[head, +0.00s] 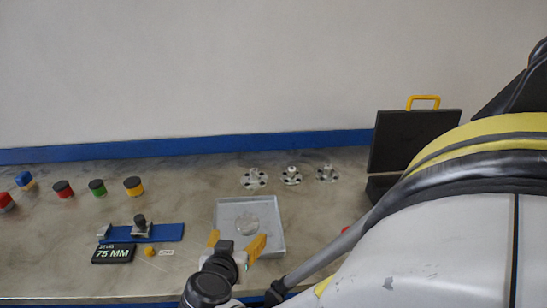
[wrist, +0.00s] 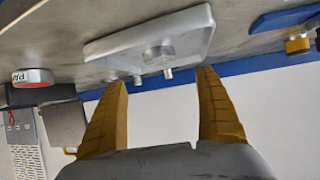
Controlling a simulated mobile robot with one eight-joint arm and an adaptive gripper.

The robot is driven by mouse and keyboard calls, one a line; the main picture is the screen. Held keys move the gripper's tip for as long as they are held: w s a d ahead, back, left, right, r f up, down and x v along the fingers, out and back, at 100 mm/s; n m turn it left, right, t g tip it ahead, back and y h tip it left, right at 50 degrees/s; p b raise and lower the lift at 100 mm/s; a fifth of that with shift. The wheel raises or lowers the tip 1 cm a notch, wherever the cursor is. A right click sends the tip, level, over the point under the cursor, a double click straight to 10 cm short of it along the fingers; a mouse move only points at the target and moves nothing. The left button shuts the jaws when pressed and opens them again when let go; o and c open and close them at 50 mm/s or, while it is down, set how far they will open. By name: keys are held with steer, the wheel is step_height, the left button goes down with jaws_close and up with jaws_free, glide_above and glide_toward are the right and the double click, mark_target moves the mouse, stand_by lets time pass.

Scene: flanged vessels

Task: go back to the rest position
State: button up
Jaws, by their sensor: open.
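My gripper (head: 236,244) is open, with its two yellow fingers spread and nothing between them. In the head view it is over the near edge of a grey square tray (head: 274,207). A round metal disc (head: 246,227) lies in the tray. In the wrist view the open fingers (wrist: 162,85) point toward the tray (wrist: 205,24), which appears tilted in that view, with a round metal part (wrist: 158,53) on it. My arm hides the right front of the table in the head view.
Several flanged metal parts (head: 291,176) stand behind the tray. An open black case (head: 412,135) with a yellow handle is at the right. A blue fixture (head: 168,232), a 75 MM display (head: 113,254) and several coloured buttons (head: 97,187) are at the left. A blue strip (head: 60,152) runs along the wall.

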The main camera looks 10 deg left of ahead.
steer(key=w+d+r+g+h, duration=0.1)
steer(key=d+r, duration=0.2)
steer(key=d, duration=0.6)
steer(key=w+d+r+g+h, duration=0.1)
steer(key=d+r+g, duration=0.1)
steer(key=d, duration=0.8)
steer(key=s+d+r+g+y, duration=0.1)
steer(key=s+d+r+g, duration=0.1)
steer(key=s+d, duration=0.9)
steer(key=d, duration=0.4)
steer(key=shift+s+r+m, duration=0.15)
steer(key=shift+r+m, duration=0.15)
steer(key=shift+r, duration=0.05)
